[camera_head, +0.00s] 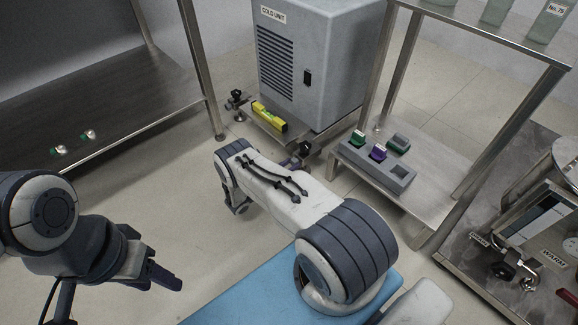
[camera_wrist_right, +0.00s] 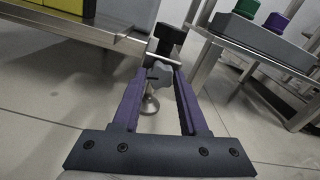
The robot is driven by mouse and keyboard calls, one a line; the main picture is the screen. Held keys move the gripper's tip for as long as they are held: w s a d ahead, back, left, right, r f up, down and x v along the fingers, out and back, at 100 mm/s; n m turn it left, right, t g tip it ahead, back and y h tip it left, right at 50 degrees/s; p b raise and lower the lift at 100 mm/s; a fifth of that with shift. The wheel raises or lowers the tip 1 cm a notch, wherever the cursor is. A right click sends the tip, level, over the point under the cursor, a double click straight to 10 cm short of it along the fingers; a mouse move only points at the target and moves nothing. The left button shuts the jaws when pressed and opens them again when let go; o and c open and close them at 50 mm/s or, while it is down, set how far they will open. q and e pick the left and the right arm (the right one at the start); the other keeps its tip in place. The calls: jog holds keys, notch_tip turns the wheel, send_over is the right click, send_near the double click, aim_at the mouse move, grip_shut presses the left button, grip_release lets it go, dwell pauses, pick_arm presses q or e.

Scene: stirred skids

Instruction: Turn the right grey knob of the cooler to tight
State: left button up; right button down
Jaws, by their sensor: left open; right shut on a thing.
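The cooler (camera_head: 300,65) is a grey cabinet labelled COLD UNIT on a low metal stand at the back. Its right grey knob (camera_wrist_right: 160,76) shows in the right wrist view as a lobed knob below a black block (camera_wrist_right: 168,38), at the stand's corner. My right gripper (camera_wrist_right: 160,85) is shut on this knob, with one purple finger on each side. In the head view my right arm mostly hides this gripper (camera_head: 297,162) and the knob. The left-hand fitting (camera_head: 237,95) shows at the stand's left corner. My left gripper (camera_head: 165,278) is open and empty, over the floor at lower left.
A yellow spirit level (camera_head: 269,117) lies on the stand's front edge. At right, a steel rack (camera_head: 440,160) holds a grey block (camera_head: 375,170) with green and purple knobs. A dark bench (camera_head: 90,110) stands left. Floor between is clear.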

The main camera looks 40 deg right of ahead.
jog(key=m, duration=0.5)
jog(key=shift+a+m, duration=0.1)
jog(key=shift+m, duration=0.2)
jog(key=m+p, duration=0.1)
jog(key=m, duration=0.3)
jog(key=m+p, duration=0.1)
jog(key=m, duration=0.4)
jog(key=shift+m, duration=0.4)
jog(key=shift+s+m+p, duration=0.1)
jog(key=shift+m+p, duration=0.4)
jog(key=shift+m, duration=2.1)
jog(key=shift+c, duration=2.2)
grip_release()
jog(key=a, duration=0.3)
jog(key=a+p, duration=0.1)
jog(key=a, duration=0.6)
jog(key=shift+s+a+p, duration=0.2)
jog(key=shift+s+p, duration=0.15)
jog(key=shift+p, duration=0.05)
